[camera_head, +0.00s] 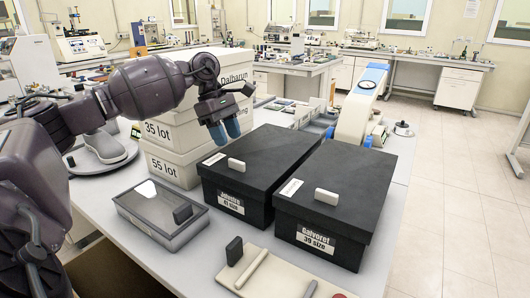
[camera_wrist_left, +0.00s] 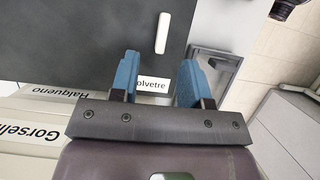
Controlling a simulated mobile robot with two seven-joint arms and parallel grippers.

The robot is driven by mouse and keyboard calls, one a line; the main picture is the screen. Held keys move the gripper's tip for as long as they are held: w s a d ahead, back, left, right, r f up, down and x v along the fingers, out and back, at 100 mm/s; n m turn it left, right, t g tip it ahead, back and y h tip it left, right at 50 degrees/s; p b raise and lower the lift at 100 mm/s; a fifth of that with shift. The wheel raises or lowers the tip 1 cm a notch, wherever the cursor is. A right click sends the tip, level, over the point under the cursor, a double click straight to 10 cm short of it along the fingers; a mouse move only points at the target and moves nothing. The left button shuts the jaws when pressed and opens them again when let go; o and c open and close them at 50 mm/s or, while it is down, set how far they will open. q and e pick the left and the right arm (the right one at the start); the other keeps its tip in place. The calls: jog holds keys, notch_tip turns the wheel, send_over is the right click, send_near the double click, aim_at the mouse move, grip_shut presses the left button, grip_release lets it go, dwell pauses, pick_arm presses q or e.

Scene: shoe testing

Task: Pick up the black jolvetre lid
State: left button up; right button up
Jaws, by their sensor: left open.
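The black jolvetre lid (camera_head: 257,153) sits on the left of two black boxes, with a white handle (camera_head: 236,164) on top and a white label (camera_head: 214,159) near its left edge. My left gripper (camera_head: 225,130) is open and empty, above the lid's far left side. In the left wrist view the lid (camera_wrist_left: 70,45) fills the upper left. Its handle (camera_wrist_left: 162,33) is ahead of the fingers, and the label reading "olvetre" (camera_wrist_left: 153,84) shows between the fingertips (camera_wrist_left: 157,75). The fingers appear apart from the lid and handle. My right gripper is not seen.
A second black box (camera_head: 345,190) with its own lid and handle stands close on the right. White stacked boxes (camera_head: 168,160) are behind on the left. A grey clear-topped case (camera_head: 160,212) and a beige tray (camera_head: 262,272) lie in front. A blue-and-white device (camera_head: 362,100) stands behind.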

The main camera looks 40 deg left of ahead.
aim_at(236, 161)
pick_arm(q)
jog(key=shift+x, duration=3.4)
jog(key=shift+s, duration=0.15)
jog(key=shift+c, duration=0.4)
grip_shut()
